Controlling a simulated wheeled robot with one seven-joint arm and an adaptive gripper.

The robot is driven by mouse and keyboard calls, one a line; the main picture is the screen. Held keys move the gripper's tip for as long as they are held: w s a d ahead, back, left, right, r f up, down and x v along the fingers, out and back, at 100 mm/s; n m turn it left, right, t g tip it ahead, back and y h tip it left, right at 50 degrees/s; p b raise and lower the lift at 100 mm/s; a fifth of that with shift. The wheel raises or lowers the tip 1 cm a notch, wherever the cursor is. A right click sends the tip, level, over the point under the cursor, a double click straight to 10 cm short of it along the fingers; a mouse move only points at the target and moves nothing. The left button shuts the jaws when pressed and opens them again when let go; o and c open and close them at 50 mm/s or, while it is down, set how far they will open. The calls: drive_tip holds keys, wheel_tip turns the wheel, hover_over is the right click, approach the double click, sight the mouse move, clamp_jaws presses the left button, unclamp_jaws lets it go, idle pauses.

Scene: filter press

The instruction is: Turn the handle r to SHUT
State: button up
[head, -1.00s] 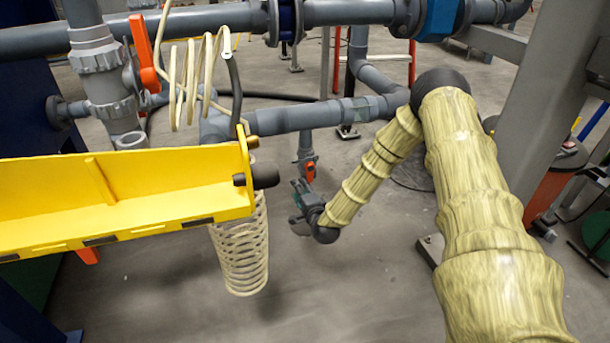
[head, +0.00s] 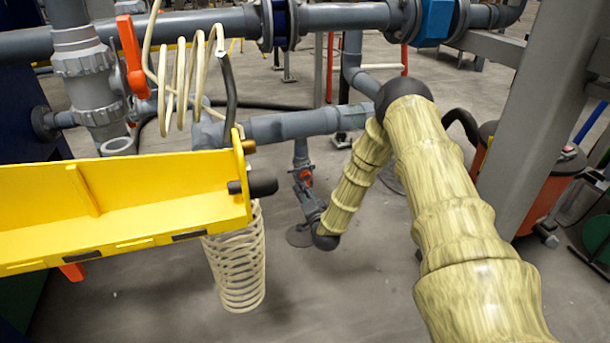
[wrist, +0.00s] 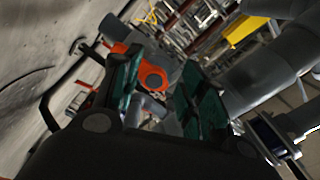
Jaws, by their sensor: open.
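An orange valve handle (head: 305,176) sits on a grey vertical pipe under the horizontal pipe in the head view. Whether a finger touches the handle I cannot tell. A larger orange lever (head: 132,55) stands upright at the upper left, far from my gripper.
A yellow beam (head: 120,200) with a dark knob juts in at the left, with a cream coil (head: 238,265) hanging below it. Grey pipes (head: 310,122) run above my gripper. A grey post (head: 515,130) stands right of my arm.

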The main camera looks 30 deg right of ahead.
drive_tip(key=w+d+n+b, duration=0.1)
drive_tip(key=w+n, duration=0.1)
drive_tip(key=n, duration=0.2)
drive_tip(key=w+d+f+n+b, duration=0.1)
drive_tip(key=w+d+n, duration=0.1)
drive_tip(key=n, duration=0.2)
drive_tip(key=w+d+f+n+b, duration=0.1)
drive_tip(key=w+n+b, duration=0.1)
drive_tip(key=n, duration=0.2)
drive_tip(key=shift+w+d+f+n, duration=0.2)
drive_tip(key=shift+w+d+n, duration=0.1)
drive_tip(key=shift+d, duration=0.1)
idle(0.3)
